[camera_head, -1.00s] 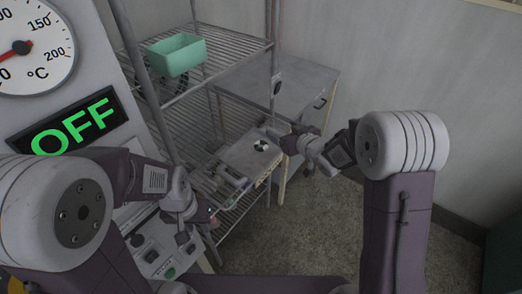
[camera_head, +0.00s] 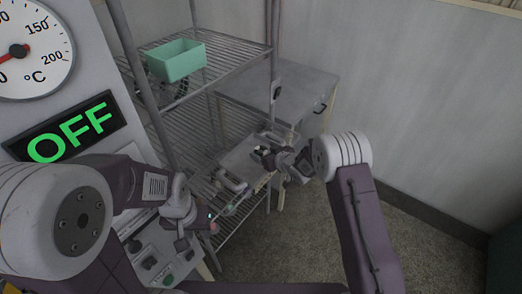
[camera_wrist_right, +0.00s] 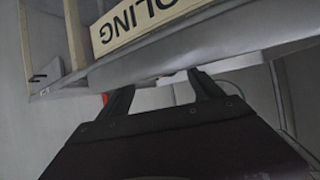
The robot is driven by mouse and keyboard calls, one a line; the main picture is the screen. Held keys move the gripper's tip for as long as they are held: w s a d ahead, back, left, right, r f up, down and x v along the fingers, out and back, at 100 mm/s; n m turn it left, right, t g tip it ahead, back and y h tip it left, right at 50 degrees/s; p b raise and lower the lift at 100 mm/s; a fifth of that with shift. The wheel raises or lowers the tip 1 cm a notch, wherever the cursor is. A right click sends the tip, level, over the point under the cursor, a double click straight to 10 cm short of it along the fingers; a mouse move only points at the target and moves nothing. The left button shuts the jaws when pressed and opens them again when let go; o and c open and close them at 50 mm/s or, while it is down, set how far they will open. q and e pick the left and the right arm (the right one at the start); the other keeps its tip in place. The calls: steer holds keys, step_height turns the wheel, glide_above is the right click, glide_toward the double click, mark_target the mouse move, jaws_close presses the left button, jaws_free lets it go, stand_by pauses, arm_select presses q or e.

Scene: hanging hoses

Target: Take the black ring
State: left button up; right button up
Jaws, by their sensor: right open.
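I cannot clearly make out a black ring. A small black-and-white round piece (camera_head: 261,149) lies on the grey tray surface (camera_head: 238,159) of the rack and is now partly hidden by my right gripper (camera_head: 266,158). In the right wrist view the same gripper (camera_wrist_right: 162,92) has its two dark fingers apart, with nothing seen between them but a grey metal edge behind. No ring shows in that view. My left gripper (camera_head: 188,214) is low at the left, in front of the control panel; its fingers are too small to read.
A wire rack (camera_head: 222,62) with a green box (camera_head: 176,60) on its upper shelf stands left of a grey cabinet (camera_head: 290,85). A cream sign (camera_wrist_right: 140,25) with upside-down letters is close to the right gripper. A panel reading OFF (camera_head: 70,128) fills the left.

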mark_target(264, 152)
steer(key=shift+w+a+f, duration=0.3)
steer(key=shift+w+f, duration=0.05)
steer(key=shift+w, duration=0.15)
steer(key=c, duration=1.4)
steer(key=shift+r, duration=0.55)
steer(key=shift+c, duration=0.2)
step_height(264, 152, up, 3)
steer(key=s+d+r, duration=0.2)
steer(key=d, duration=0.1)
steer(key=s+d+r, duration=0.2)
steer(key=s+d, duration=0.1)
steer(key=s+d+r, duration=0.2)
steer(key=d+r, duration=0.1)
steer(key=shift+s, duration=0.4)
